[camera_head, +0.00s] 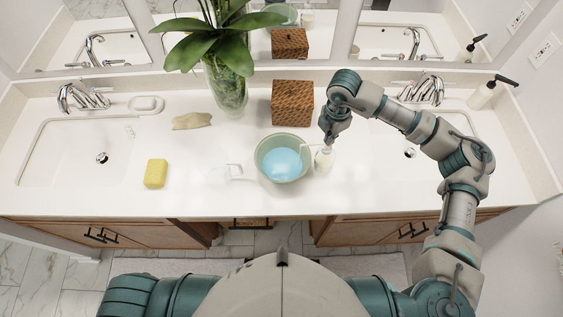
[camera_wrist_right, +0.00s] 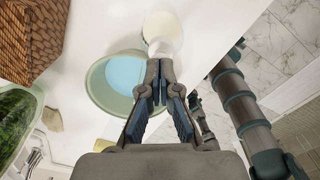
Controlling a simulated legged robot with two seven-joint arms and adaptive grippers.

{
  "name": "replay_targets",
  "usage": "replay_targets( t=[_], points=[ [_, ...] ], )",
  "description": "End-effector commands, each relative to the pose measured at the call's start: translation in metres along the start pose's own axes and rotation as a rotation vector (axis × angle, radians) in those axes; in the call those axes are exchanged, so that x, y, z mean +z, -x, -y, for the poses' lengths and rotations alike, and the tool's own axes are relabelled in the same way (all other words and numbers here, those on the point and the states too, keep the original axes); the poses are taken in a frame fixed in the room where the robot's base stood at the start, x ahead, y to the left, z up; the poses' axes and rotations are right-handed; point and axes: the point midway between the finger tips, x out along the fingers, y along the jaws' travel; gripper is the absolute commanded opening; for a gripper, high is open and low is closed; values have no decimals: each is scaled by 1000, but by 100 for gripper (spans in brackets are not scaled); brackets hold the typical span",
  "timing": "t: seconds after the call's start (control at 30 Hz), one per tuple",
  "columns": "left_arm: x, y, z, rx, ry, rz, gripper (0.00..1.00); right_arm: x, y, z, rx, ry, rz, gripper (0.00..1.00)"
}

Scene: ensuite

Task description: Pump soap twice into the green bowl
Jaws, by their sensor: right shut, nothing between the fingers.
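The green bowl (camera_head: 258,164) sits on the white counter near its front middle, with light blue liquid (camera_head: 283,164) in it. It also shows in the wrist view (camera_wrist_right: 96,92). A white soap pump bottle (camera_head: 324,161) stands upright just right of the bowl, its pale spout reaching left toward the bowl's rim. The bottle also shows in the wrist view (camera_wrist_right: 163,30). My right gripper (camera_head: 329,141) is shut and empty, pointing down over the bottle's top; in the wrist view its fingertips (camera_wrist_right: 160,78) hide the pump head. I cannot tell whether they touch it. My left gripper is out of view.
A woven box (camera_head: 292,103) and a vase with a plant (camera_head: 227,88) stand behind the bowl. Sinks flank both sides. A black-topped dispenser (camera_head: 484,95) stands at the far right.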

Motion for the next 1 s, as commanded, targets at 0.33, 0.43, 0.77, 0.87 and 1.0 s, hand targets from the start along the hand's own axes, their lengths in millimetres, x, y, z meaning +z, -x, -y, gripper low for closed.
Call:
replay_targets(
  t=[0.33,0.43,0.77,0.87,1.0],
  points=[
    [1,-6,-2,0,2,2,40,2,-11,2,-3,0,-4,0],
    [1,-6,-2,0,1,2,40,1,-11,1,-5,0,-2,0],
    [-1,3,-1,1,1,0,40,1,6,1,-4,-1,-1,0],
    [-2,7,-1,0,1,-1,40,1,13,1,-3,-1,-1,0],
    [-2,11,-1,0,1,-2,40,1,22,1,-2,-1,-1,0]
  ],
)
